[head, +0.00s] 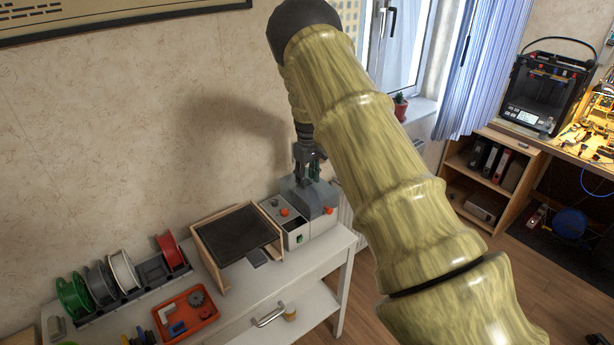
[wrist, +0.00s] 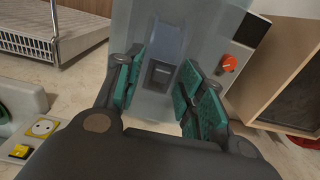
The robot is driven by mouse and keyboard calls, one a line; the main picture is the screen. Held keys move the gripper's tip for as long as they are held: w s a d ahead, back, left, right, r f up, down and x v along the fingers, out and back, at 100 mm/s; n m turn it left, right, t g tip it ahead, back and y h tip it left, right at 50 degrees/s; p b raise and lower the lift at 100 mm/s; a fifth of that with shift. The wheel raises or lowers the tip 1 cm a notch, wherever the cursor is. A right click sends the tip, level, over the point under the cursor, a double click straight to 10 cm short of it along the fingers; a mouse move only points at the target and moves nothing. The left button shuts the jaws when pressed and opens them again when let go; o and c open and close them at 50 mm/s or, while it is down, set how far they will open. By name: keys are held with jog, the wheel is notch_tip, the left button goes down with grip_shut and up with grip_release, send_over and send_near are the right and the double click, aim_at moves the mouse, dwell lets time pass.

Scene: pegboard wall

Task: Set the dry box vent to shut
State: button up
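The dry box is a grey box (head: 318,197) with a sloped top at the right end of the white table, under my gripper (head: 309,170). In the wrist view its blue-grey surface (wrist: 180,35) fills the middle. A small dark rectangular recess with a lighter piece in it, apparently the vent (wrist: 160,74), lies on that surface. I cannot tell its setting. My gripper (wrist: 163,84) is open, with teal finger pads on either side of the recess and nothing visibly held. My arm hides part of the box's surroundings in the head view.
An orange knob (wrist: 229,63) is close to the right finger. Spools (head: 123,270) and an orange tray (head: 187,315) are farther left. The wall is close behind.

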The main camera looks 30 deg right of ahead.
jog(key=shift+c, duration=0.3)
grip_shut()
jog(key=shift+w+a+f+b, duration=0.1)
jog(key=shift+w+b, duration=0.45)
jog(key=shift+w, duration=0.75)
jog(key=shift+r, duration=0.2)
jog(key=shift+o, duration=0.3)
grip_release()
jog(key=shift+w+f, duration=0.1)
jog(key=shift+w, duration=0.05)
notch_tip(320, 180, up, 12)
